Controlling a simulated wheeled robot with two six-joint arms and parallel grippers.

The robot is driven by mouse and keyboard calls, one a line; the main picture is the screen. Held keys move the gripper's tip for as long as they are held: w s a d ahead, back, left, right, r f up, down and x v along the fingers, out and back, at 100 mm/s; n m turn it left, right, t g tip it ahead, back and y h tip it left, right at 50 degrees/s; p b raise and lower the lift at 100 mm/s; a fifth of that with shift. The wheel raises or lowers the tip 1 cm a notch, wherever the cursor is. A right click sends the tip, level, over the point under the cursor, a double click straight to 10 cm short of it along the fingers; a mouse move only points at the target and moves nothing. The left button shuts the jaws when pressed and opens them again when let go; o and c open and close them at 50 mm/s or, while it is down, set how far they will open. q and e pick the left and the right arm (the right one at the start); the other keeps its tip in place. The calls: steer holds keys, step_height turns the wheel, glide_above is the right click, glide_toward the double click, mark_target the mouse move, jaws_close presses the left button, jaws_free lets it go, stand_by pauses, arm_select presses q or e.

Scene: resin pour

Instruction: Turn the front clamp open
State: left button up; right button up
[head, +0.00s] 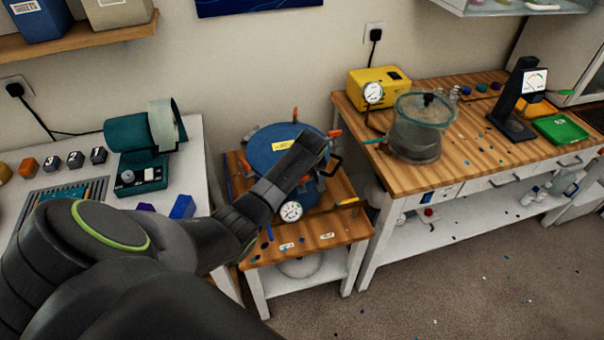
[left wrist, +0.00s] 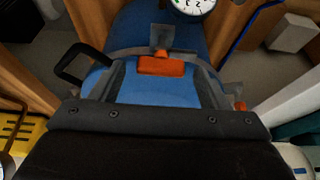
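The blue pressure pot (head: 262,150) stands on a small wooden-topped stand, with orange clamps around its lid. My left arm reaches over it, and my left gripper (left wrist: 160,66) is over the lid. Its two fingers are spread apart in the left wrist view, with the orange handle of the front clamp (left wrist: 161,66) between and just beyond them. I cannot tell whether they touch it. In the head view my arm hides this clamp and the fingertips. The pot's round gauge (head: 291,211) is at its front; it also shows in the left wrist view (left wrist: 194,5). My right gripper is not in view.
A black handle (left wrist: 84,66) sticks out from the pot's side. The wooden stand (head: 325,232) has little free room around the pot. A wooden bench (head: 470,150) with a clear chamber (head: 415,135) is at the right. A white table (head: 190,150) is at the left.

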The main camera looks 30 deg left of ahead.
arm_select(q)
steer(key=v, duration=1.7)
steer(key=shift+r, duration=0.25)
steer(key=shift+f, duration=0.1)
